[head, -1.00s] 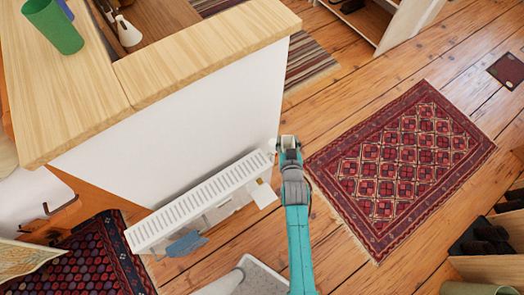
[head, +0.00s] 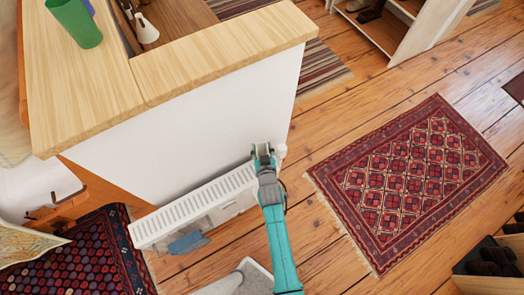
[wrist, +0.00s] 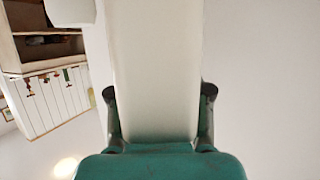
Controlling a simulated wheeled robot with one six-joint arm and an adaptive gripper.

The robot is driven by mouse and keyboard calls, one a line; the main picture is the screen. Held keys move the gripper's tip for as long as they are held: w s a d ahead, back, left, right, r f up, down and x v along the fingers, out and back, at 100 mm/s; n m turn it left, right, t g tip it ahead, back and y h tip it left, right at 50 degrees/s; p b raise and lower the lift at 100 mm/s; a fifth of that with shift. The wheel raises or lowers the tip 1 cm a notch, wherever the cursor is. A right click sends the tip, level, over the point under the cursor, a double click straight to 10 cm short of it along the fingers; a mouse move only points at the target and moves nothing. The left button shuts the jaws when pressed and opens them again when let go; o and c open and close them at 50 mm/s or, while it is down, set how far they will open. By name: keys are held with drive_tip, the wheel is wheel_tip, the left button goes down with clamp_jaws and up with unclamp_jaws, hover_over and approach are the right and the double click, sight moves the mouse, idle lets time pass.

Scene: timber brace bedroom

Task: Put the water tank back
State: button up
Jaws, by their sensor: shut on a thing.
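My gripper (head: 264,150) is at the right end of a white slatted radiator-like unit (head: 185,208), against the white side of the counter. In the wrist view, my gripper (wrist: 158,105) is shut on a smooth white slab-shaped body (wrist: 155,65), which fits the water tank. Its sides touch both fingers, and it runs up out of the picture. In the head view my gripper and arm hide most of it, so I cannot tell its full shape or whether it touches the unit.
A white knob (head: 281,150) is just right of my gripper. The wooden counter top (head: 210,55) overhangs behind, with a green cup (head: 76,22) on it. A blue-grey piece (head: 188,243) is at the unit's front. Open wooden floor and a red rug (head: 415,180) lie right.

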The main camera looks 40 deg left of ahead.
drive_tip(key=shift+f, duration=1.2)
drive_tip(key=shift+f, duration=0.15)
drive_tip(key=o, duration=1.4)
drive_tip(key=v, duration=1.2)
